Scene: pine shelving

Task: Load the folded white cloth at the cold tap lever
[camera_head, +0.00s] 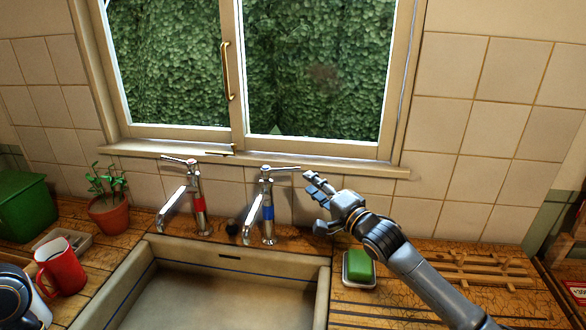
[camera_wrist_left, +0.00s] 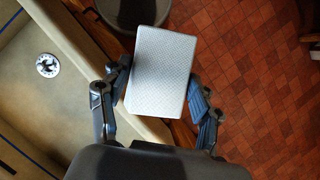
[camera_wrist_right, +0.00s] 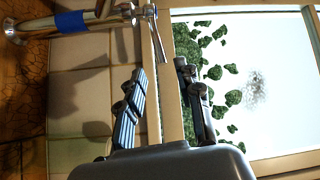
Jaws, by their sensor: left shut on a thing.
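The folded white cloth (camera_wrist_left: 165,55) shows in the left wrist view. My left gripper (camera_wrist_left: 158,82) is shut on it, with one finger at each side. The cloth is out of the head view, where only part of my left arm shows at the lower left. The cold tap (camera_head: 267,212) has a blue band and stands behind the sink; its lever (camera_head: 285,169) points right. My right gripper (camera_head: 314,202) is open and empty just right of the lever. In the right wrist view the lever (camera_wrist_right: 153,25) lies beyond the spread fingers (camera_wrist_right: 162,85).
The hot tap (camera_head: 197,205) with a red band stands left of the cold tap. The sink (camera_head: 220,290) is empty. A red mug (camera_head: 62,268) and potted plant (camera_head: 110,215) stand left.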

